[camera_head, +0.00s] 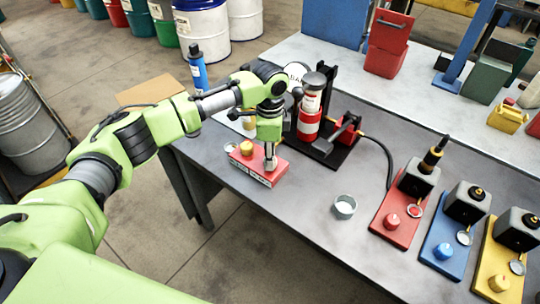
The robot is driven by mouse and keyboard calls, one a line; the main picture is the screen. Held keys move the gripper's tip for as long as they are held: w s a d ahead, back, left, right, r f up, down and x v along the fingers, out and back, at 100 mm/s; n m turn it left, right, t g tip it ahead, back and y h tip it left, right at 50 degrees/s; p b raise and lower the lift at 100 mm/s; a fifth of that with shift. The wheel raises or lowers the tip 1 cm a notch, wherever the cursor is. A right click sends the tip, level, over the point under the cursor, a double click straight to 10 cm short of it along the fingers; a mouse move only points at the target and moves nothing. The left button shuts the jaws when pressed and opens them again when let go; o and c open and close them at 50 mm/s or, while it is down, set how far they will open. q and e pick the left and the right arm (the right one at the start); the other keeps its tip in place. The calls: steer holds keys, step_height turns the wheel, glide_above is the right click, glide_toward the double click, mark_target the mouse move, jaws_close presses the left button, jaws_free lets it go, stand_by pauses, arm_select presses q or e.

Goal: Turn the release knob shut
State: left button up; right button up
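My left gripper (271,164) points straight down at the right half of a small red box (252,176) near the table's left edge. Its narrow fingertips are at the box's top; whether they are open or shut on something is too small to tell. A yellow knob (246,148) stands on the box, left of the fingers. I cannot tell whether this is the release knob, or whether another lies hidden under the fingertips. A red and white cylinder (309,122) stands upright behind the gripper on a black base. My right gripper is not in view.
A small open cup (344,206) stands on the grey table (300,240). Red (393,236), blue (440,262) and yellow (490,285) plates with dark blocks line the right. A black hose (386,160) curves behind. A blue bottle (198,70) stands beyond my arm.

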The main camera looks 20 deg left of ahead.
arm_select(q)
steer(key=shift+r+n+p, duration=0.15)
steer(key=shift+n+p, duration=0.15)
steer(key=shift+p, duration=0.35)
steer(key=n+p, duration=0.9)
steer(key=p, duration=0.1)
steer(key=shift+d+r+p, duration=0.1)
steer(key=shift+p, duration=0.25)
steer(key=shift+n+p, duration=0.6)
steer(key=shift+n, duration=0.4)
steer(key=shift+n+p, duration=0.35)
steer(key=shift+n, duration=0.55)
steer(key=n, duration=0.4)
steer(key=shift+f, duration=0.2)
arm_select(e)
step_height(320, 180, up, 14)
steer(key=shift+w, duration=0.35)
arm_select(q)
steer(key=shift+n, duration=0.4)
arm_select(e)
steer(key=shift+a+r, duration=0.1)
